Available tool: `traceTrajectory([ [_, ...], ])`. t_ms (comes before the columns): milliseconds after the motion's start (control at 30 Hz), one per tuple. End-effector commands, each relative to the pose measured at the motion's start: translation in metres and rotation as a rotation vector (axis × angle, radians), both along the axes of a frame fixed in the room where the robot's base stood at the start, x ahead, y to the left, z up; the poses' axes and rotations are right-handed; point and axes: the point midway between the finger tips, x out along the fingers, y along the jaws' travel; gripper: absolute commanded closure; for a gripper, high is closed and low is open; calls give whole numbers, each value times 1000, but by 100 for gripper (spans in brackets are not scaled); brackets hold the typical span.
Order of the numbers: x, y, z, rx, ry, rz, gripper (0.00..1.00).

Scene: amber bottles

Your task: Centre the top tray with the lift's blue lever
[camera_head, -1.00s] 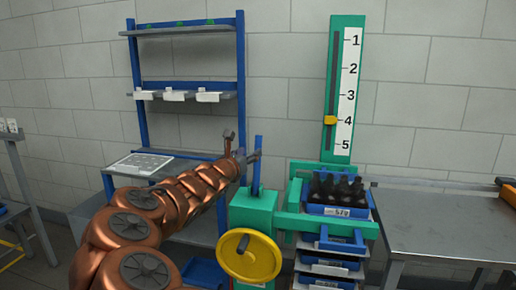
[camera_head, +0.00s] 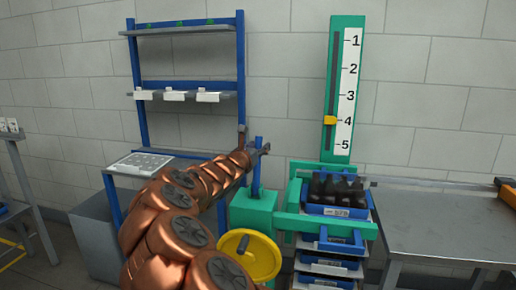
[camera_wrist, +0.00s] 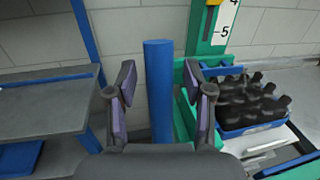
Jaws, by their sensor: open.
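The blue lever (camera_head: 257,178) stands upright on the lift's green housing. In the wrist view the lever (camera_wrist: 160,95) rises between the two fingers of my gripper (camera_wrist: 160,78), with a visible gap on each side. In the head view my open gripper (camera_head: 254,142) is at the lever's upper end and partly covers it. The top tray (camera_head: 337,210) is blue, holds several dark amber bottles, and sits at the top of the stack on the green lift. It also shows at the right of the wrist view (camera_wrist: 262,125). I cannot tell whether it is centred.
A yellow handwheel (camera_head: 249,256) is below the lever. A green post carries a scale (camera_head: 345,95) with its yellow pointer (camera_head: 330,120) near 4. A blue shelf rack (camera_head: 240,70) stands behind my arm. A metal table (camera_head: 440,225) is at right.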

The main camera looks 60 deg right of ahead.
Motion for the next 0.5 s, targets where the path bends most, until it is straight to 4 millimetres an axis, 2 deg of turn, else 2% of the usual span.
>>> traceTrajectory([
  [67,0,0,0,0,0,0,49],
  [500,0,0,0,0,0,0,95],
])
